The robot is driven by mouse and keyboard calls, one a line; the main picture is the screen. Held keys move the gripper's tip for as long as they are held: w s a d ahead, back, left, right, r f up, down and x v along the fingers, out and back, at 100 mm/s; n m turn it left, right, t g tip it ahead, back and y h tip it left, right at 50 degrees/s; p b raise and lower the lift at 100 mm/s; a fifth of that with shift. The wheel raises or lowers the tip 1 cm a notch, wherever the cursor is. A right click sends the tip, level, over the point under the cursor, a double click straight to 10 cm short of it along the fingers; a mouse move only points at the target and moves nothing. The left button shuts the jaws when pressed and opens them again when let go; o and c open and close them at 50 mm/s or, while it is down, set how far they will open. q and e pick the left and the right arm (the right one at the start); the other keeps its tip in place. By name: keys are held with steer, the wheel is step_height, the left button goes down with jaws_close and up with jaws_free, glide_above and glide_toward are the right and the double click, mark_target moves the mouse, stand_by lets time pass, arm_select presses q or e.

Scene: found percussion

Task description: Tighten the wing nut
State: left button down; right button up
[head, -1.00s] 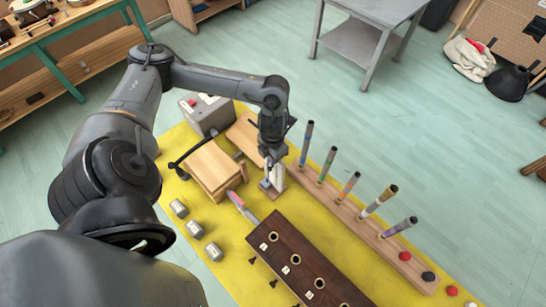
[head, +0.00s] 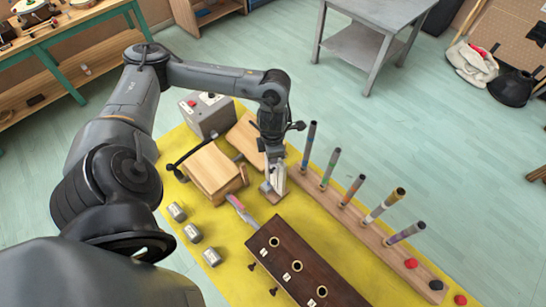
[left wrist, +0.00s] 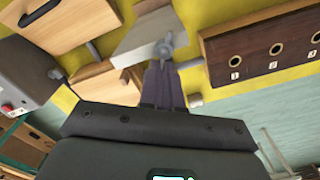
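The wing nut (left wrist: 165,48) is a small grey metal piece on a flat pale metal plate (left wrist: 138,42) in the left wrist view. In the head view it is too small and covered to make out. My left gripper (left wrist: 163,66) has its fingertips close together, right at the wing nut. I cannot tell whether they pinch it or only touch it. In the head view my left gripper (head: 274,178) points down over the plate's wooden base (head: 271,193). My right gripper is in neither view.
A wooden box (head: 211,168) and a grey box (head: 207,115) stand left of the gripper. A rack of upright coloured tubes (head: 345,214) stands close on the right. A dark board with round holes (head: 284,262) lies nearer, with several metal blocks (head: 193,233) to its left.

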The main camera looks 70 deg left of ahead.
arm_select(q)
steer(key=shift+w+a+m+b, duration=0.15)
steer(key=shift+m+b, duration=0.1)
steer(key=shift+m, duration=0.5)
steer(key=shift+s+a+m+b, duration=0.15)
steer(key=shift+m+b, duration=0.1)
steer(key=shift+m, duration=0.5)
steer(key=shift+w, duration=0.1)
steer(key=shift+w+a+m, duration=0.15)
steer(key=shift+a+m, duration=0.05)
steer(key=shift+m, duration=0.8)
steer(key=shift+w+a+m, duration=0.1)
steer(key=shift+a+m, duration=0.05)
steer(key=shift+m, duration=0.85)
steer(key=c, duration=1.8)
jaws_free()
steer(key=shift+w+m, duration=0.1)
steer(key=shift+m, duration=0.4)
steer(key=o, duration=0.5)
steer(key=shift+o, duration=0.2)
